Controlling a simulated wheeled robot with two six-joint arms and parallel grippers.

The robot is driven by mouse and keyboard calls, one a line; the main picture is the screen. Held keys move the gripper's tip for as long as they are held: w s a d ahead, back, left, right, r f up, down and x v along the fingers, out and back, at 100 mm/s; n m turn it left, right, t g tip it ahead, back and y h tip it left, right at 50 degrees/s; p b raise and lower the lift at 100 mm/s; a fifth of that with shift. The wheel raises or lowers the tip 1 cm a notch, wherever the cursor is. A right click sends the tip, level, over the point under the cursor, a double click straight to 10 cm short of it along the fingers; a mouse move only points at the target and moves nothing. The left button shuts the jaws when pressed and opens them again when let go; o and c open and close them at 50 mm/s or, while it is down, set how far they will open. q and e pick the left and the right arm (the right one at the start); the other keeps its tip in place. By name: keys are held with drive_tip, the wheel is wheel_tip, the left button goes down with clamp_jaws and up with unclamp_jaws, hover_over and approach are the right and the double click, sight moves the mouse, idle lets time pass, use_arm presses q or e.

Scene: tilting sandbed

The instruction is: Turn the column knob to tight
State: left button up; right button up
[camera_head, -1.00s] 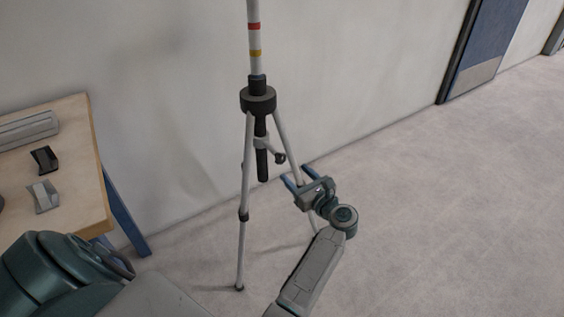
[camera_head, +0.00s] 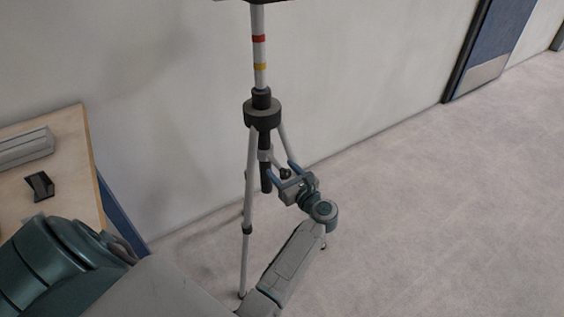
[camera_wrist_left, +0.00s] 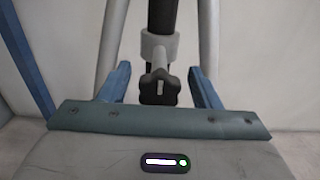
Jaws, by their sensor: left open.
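The tripod (camera_head: 249,205) stands near the wall, with a black column (camera_head: 266,178) below its black hub (camera_head: 262,113). The column knob (camera_head: 286,174) is a small dark lobed knob on a light collar. It shows close up in the left wrist view (camera_wrist_left: 158,88), with the collar (camera_wrist_left: 160,46) behind it. My left gripper (camera_head: 279,171) is open, its blue fingers pointing at the column. In the wrist view the fingers (camera_wrist_left: 160,82) lie on either side of the knob with gaps, apart from it. My right gripper is not in view.
A wooden table (camera_head: 75,130) with a grey device (camera_head: 24,147) and a small black item (camera_head: 40,185) stands at the left. The tripod legs flank the knob closely. The floor (camera_head: 450,200) at the right is clear. A blue door (camera_head: 490,45) is at the back right.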

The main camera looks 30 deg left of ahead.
use_arm(q)
drive_tip(key=shift+w+a, duration=0.1)
drive_tip(key=shift+a, duration=0.15)
drive_tip(key=c, duration=1)
